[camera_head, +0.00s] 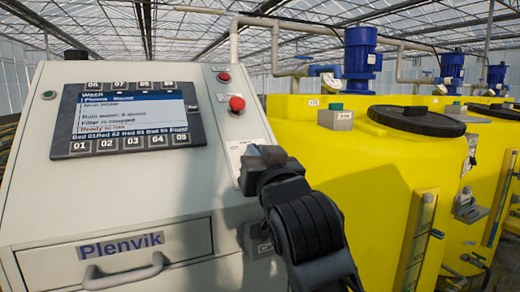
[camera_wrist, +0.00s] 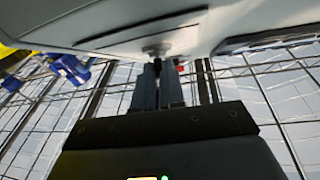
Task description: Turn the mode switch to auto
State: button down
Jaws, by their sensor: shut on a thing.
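The mode switch (camera_wrist: 157,49) shows in the wrist view as a round grey base on the panel face, right at my fingertips. My gripper (camera_wrist: 159,70) is shut on the switch's handle, which the fingers mostly cover. In the head view my gripper (camera_head: 258,163) is against the right part of the grey control cabinet's (camera_head: 140,195) sloping face, over a white label plate (camera_head: 236,155). There it hides the switch, so I cannot read which position the switch points to.
A red mushroom button (camera_head: 237,103) and a smaller red button (camera_head: 224,76) sit above my gripper. A screen (camera_head: 125,115) is at left, a drawer handle (camera_head: 124,271) below. Yellow tanks (camera_head: 365,170) with blue motors (camera_head: 360,55) stand close on the right.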

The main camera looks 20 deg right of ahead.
jog(key=m+g+h+b, duration=0.1)
jog(key=m+h, duration=0.1)
jog(key=a+m+h+b, duration=0.1)
jog(key=m+h+b, duration=0.1)
jog(key=m, duration=0.1)
jog(key=shift+w+f+g, duration=0.1)
jog(key=shift+f+g, duration=0.1)
jog(key=shift+g, duration=0.2)
jog(key=shift+w+a+r+m+g+h+b, duration=0.1)
jog(key=shift+r+m+g+h+b, duration=0.05)
jog(key=shift+m+g+h+b, duration=0.95)
jog(key=shift+w+a+r+m+g+h+b, duration=0.1)
jog(key=shift+m+g+h+b, duration=0.55)
jog(key=shift+m, duration=0.75)
jog(key=shift+d+h, duration=0.1)
jog(key=shift+h, duration=0.15)
jog(key=c, duration=1.2)
grip_release()
jog(key=shift+b+v, duration=0.5)
jog(key=shift+v, duration=3.4)
